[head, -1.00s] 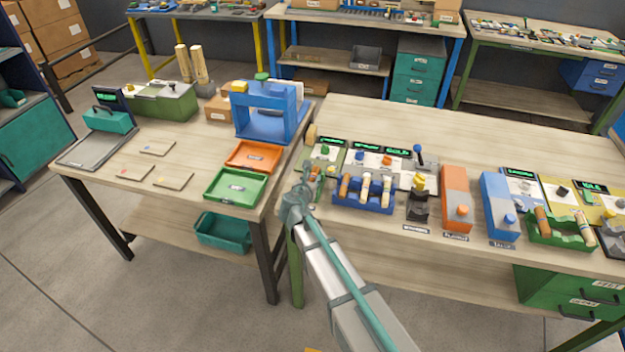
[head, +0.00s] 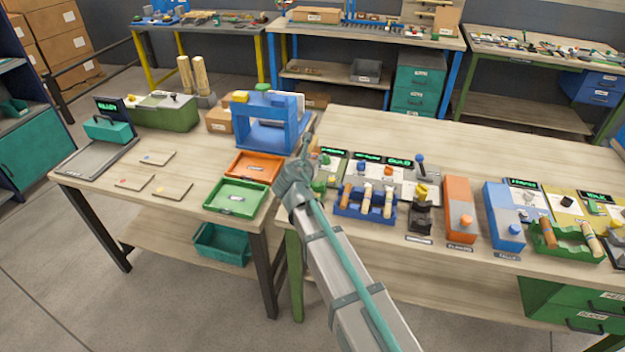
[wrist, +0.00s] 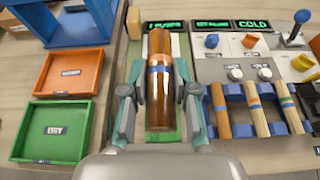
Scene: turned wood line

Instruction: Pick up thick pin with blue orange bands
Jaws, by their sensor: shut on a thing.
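A thick, glossy brown pin (wrist: 159,105) stands out in the middle of the wrist view, with a blue band around it and a lighter orange-brown upper part. My gripper (wrist: 159,100) is shut on it, one finger on each side. The pin's near end points toward my palm. In the head view my gripper (head: 303,165) is over the left end of the right-hand table, and my arm hides most of the pin there.
A blue rack (head: 349,209) with several thinner banded pins stands to the right. An orange tray (head: 253,168) and a green tray (head: 236,196) lie to the left, with a blue frame (head: 241,133) behind them. Levers and knobbed stations line the table.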

